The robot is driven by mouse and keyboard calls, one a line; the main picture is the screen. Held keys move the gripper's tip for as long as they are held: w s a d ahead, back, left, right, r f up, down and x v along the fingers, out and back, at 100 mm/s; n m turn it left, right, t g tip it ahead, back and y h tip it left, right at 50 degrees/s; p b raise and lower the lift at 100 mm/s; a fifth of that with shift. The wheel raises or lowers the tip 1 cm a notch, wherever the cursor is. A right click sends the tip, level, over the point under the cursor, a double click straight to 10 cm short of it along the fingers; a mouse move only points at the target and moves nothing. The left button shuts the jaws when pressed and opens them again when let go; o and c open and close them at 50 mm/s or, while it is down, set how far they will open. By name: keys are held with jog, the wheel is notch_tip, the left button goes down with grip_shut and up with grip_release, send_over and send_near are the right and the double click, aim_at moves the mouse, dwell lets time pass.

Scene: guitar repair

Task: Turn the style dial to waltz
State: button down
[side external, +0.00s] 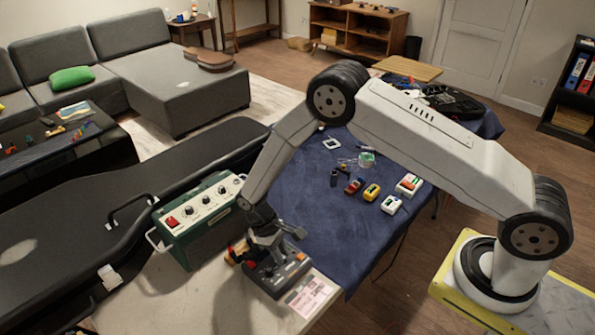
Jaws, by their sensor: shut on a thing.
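A dark grey box with small knobs and orange and pale buttons (271,284) lies at the front edge of the pale worktop, beside the blue cloth. My gripper (268,252) points down onto the top of this box, toward its back part. It is shut on the style dial, which the fingers hide. I cannot read the dial's marks or its pointer from this view, so its setting cannot be told.
A green amplifier (205,230) with knobs and a red switch stands close to the left of my gripper. A printed pink-and-white card (309,294) lies right of the box. Several small pedals stand on the blue cloth (335,235). A black guitar case (60,220) is at left.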

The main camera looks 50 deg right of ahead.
jog(key=m+y, duration=0.1)
jog(key=m, duration=0.1)
jog(key=m+y, duration=0.1)
jog(key=m, duration=0.2)
jog(key=shift+d, duration=0.2)
jog(key=shift+m, duration=0.3)
jog(key=c, duration=0.5)
grip_release()
jog(key=shift+c, duration=0.2)
jog(key=v, duration=0.7)
jog(key=shift+w+r, duration=0.2)
jog(key=shift+r, duration=0.15)
jog(key=shift+r, duration=0.1)
